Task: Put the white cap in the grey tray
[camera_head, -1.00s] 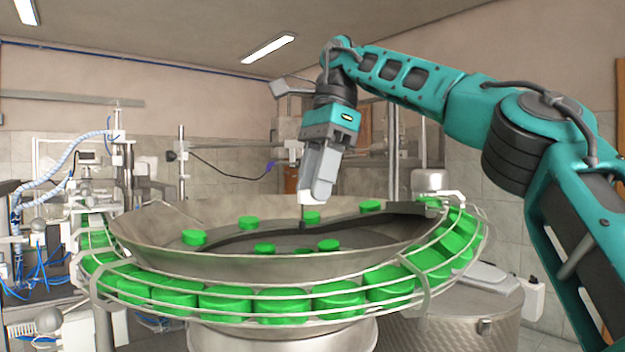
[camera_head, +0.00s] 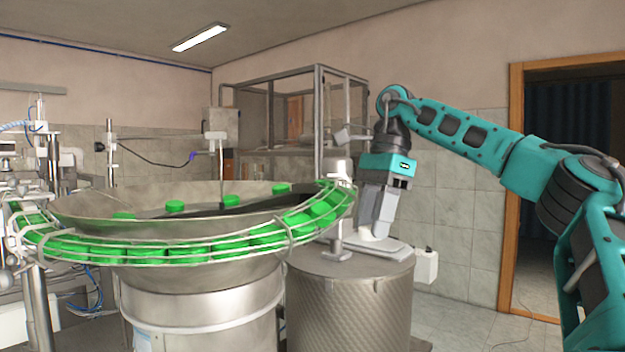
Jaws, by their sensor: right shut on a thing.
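My right gripper (camera_head: 374,230) points down beside the feeder bowl, at its right. It is shut on the white cap (camera_head: 371,237), which shows only as a small pale patch below the fingers. The grey tray (camera_head: 398,250) is a low, light grey thing on top of the metal drum. The cap is over or in the tray; I cannot tell whether it touches the tray. My left gripper is out of view.
The feeder bowl (camera_head: 85,206) holds several green caps, and a railed track (camera_head: 240,245) of green caps curves around it. The metal drum (camera_head: 350,305) stands right of the bowl. A framed cabinet (camera_head: 318,130) stands behind. A doorway (camera_head: 515,200) is at right.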

